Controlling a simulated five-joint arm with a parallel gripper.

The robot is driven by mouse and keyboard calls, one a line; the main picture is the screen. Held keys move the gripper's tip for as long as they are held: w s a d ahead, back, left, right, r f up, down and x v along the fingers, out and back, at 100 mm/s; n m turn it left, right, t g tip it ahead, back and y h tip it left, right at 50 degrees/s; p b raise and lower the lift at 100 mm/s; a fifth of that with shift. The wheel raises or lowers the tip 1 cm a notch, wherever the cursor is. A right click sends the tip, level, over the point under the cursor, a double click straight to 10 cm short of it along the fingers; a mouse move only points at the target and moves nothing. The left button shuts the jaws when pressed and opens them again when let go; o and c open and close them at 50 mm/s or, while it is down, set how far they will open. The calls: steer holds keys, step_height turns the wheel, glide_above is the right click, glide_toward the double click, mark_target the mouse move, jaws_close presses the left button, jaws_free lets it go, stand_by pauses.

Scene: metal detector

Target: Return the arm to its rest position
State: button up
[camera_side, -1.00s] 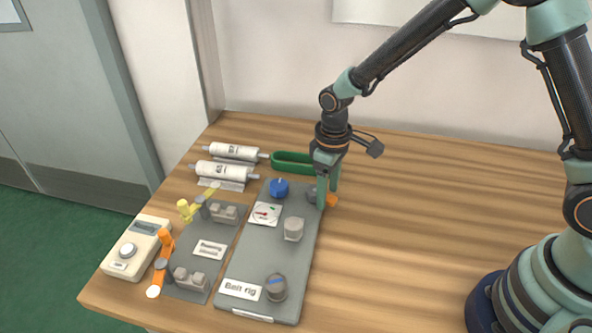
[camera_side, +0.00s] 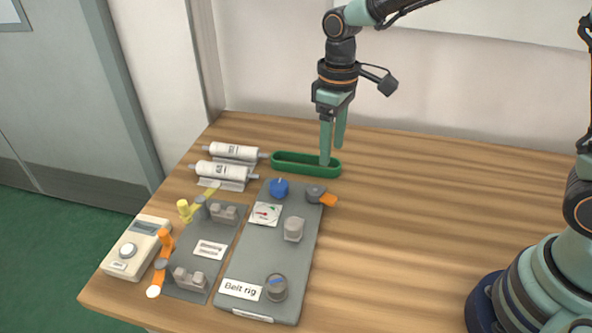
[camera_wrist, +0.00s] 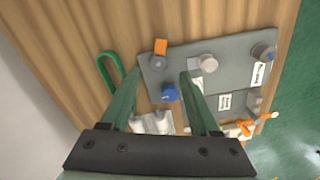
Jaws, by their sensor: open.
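My gripper (camera_side: 332,157) hangs fingers-down in the side view, open and empty. The grey board labelled "Belt rig" (camera_side: 254,259) lies below. It bears a round grey part with an orange tab (camera_side: 328,199), a blue knob (camera_side: 279,188) and a dial (camera_side: 265,214).
Two white cylinders (camera_side: 222,171) lie on stands at the back left. A smaller grey board (camera_side: 215,232) with yellow and orange levers and a cream meter (camera_side: 132,248) stand at the left. The right half of the table (camera_side: 420,220) is clear. A wall is behind.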

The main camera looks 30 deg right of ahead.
steer(key=s+d+r+m+t, duration=0.5)
steer(key=s+d+r, duration=0.4)
steer(key=s+d, duration=0.2)
steer(key=shift+s+r+t, duration=0.25)
steer(key=shift+s+t, duration=0.05)
